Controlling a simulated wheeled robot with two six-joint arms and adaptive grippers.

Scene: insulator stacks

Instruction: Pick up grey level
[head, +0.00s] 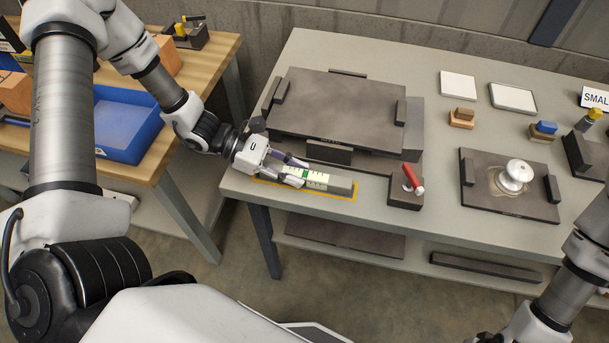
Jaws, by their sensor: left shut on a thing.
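The grey level (341,186) is a bar with a pale scale strip and a green patch. It lies along the table's front edge, within a yellow outline (330,194). My left gripper (298,174) reaches in from the left and is shut on the level near its left end. The fingers hide part of that end. I cannot tell whether the level is clear of the table. My right arm shows at the lower right, but its fingertips are out of view.
A large dark plate with raised blocks (335,103) lies behind the level. A red-handled tool (413,178) stands on a dark block (404,193) to the right. Further right, a dark plate (480,190) bears a white insulator (514,176). A blue tray (120,125) sits on the wooden table.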

